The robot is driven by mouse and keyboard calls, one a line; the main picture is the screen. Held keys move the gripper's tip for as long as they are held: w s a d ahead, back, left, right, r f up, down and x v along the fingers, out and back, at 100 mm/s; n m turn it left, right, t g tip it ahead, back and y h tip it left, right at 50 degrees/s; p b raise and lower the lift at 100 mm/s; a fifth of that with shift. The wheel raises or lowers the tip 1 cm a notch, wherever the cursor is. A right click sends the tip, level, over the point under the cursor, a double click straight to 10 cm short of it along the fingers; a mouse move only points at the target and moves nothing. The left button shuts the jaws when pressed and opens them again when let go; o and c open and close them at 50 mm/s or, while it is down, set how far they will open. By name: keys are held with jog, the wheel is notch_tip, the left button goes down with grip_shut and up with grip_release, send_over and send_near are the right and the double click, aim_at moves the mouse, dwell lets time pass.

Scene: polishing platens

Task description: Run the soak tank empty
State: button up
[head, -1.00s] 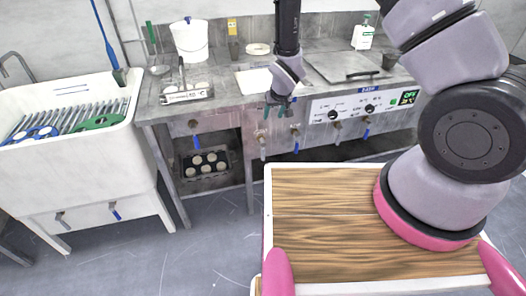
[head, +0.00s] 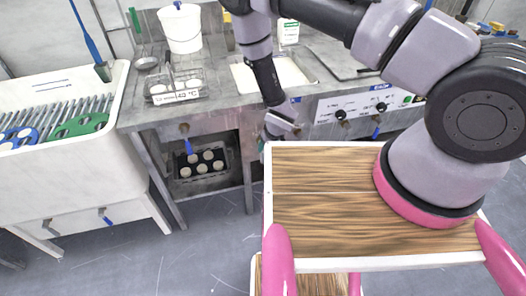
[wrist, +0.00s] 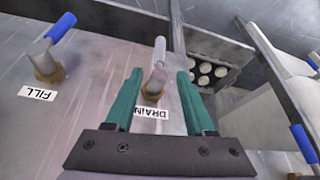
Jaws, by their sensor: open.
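In the wrist view, a drain valve (wrist: 154,88) with a brass body and a pale grey handle (wrist: 160,50) sticks out from a metal front panel, beside a DRAIN label (wrist: 150,114). My gripper (wrist: 159,73) is open, with its green fingers on either side of this valve; contact cannot be told. A FILL valve (wrist: 48,66) with a blue handle sits to its left. In the head view my gripper (head: 277,132) is low against the counter's front and hides the drain valve. A basin of white liquid (head: 275,74) is set in the counter top above; its name is not readable.
A white sink (head: 70,170) with racks and its own two valves stands at left. A tray of round pieces (head: 203,165) sits under the counter. A blue-handled valve (head: 187,140) is left of my gripper. A control panel (head: 352,107) is at right. Floor is clear.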

aim_at(263, 154)
jog(key=x, duration=0.9)
jog(key=shift+w+f, duration=0.15)
jog(key=shift+f, duration=0.2)
grip_shut()
dwell(0.9)
